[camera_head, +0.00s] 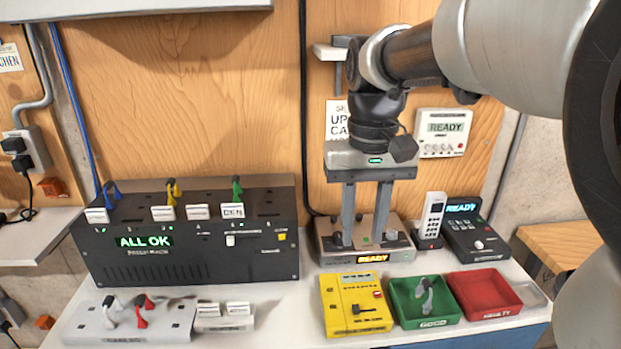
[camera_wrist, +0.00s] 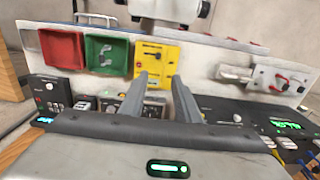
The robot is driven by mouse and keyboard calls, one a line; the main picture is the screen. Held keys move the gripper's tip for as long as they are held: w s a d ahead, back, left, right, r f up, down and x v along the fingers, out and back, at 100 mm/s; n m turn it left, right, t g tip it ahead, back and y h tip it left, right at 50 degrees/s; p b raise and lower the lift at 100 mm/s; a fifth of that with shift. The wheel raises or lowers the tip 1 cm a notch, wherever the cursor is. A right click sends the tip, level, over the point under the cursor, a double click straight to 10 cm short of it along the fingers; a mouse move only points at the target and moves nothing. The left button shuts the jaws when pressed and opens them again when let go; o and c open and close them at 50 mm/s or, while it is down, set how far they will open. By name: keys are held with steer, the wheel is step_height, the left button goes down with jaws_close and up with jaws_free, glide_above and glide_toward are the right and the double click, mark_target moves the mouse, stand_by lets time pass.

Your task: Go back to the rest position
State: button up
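My gripper (camera_head: 365,240) points down over the grey device with an orange READY display (camera_head: 330,256) at the back of the bench. Its two fingers are parallel with a clear gap between them, and nothing is seen held. I cannot tell whether the fingertips touch the device. In the wrist view, my gripper (camera_wrist: 161,82) shows both fingers apart, with the yellow box (camera_wrist: 155,55) beyond them. The yellow box (camera_head: 355,304) stands in front of the device in the head view.
A black patch panel (camera_head: 190,262) reads ALL OK, with coloured cables plugged on top. A green tray (camera_head: 424,311) holds a grey cable; a red tray (camera_head: 485,295) looks empty. A handset (camera_head: 432,220) and black READY unit (camera_head: 478,230) stand close right of my gripper.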

steer(key=s+r+t+p, duration=0.2)
steer(key=s+p, duration=0.2)
steer(key=s, duration=0.2)
steer(key=s+d+r+t+p, duration=0.1)
steer(key=s+r+t+p, duration=0.2)
steer(key=s+p, duration=0.1)
steer(key=shift+s+r+t, duration=0.3)
steer(key=shift+s, duration=0.55)
steer(key=shift+d, duration=0.1)
steer(key=shift+a, duration=0.2)
stand_by(0.8)
